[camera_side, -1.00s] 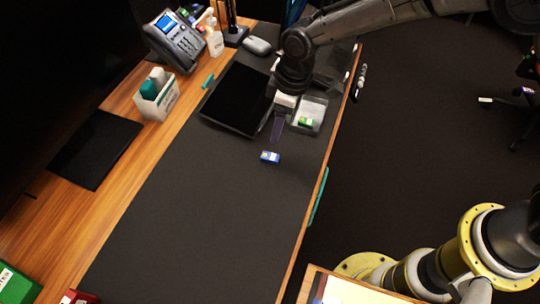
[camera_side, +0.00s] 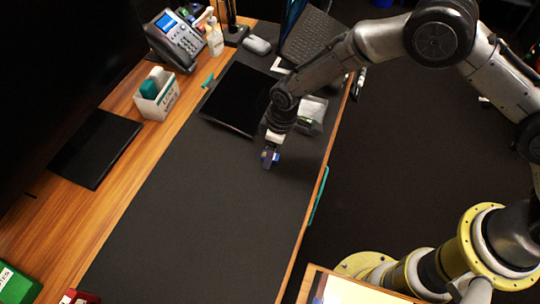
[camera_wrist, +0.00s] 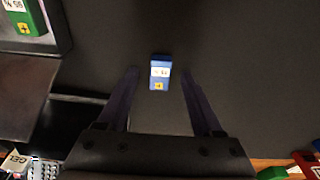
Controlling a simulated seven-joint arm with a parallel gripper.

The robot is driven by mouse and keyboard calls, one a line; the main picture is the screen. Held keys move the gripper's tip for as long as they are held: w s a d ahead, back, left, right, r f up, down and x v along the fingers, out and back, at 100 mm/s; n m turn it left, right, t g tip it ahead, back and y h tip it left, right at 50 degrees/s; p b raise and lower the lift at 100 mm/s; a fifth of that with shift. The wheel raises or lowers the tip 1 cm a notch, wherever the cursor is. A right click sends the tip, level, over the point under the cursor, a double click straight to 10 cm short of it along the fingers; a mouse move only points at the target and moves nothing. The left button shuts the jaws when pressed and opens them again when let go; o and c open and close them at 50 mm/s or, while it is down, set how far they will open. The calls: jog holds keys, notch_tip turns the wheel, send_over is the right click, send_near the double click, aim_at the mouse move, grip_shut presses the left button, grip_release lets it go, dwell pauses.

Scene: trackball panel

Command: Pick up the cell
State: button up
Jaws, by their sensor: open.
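The cell (camera_wrist: 159,73) is a small blue block with a white and yellow label. In the wrist view it lies on the dark desk mat, framed between the fingertips of my gripper (camera_wrist: 160,80). A finger stands on each side of it with a gap, and nothing is gripped. In the side view my gripper (camera_side: 270,157) points down right at the cell (camera_side: 268,159) and hides part of it. How far the tips are above the mat is hard to tell.
A grey tray (camera_wrist: 66,38) with a green-labelled block (camera_wrist: 27,16) stands close by. A black flat panel (camera_side: 236,98), a white holder (camera_side: 158,100) and a desk phone (camera_side: 175,40) sit farther back. The mat (camera_side: 200,210) in front is clear.

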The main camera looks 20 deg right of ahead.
jog(key=shift+f, duration=0.25)
grip_shut()
jog(key=shift+r, duration=0.1)
dwell(0.3)
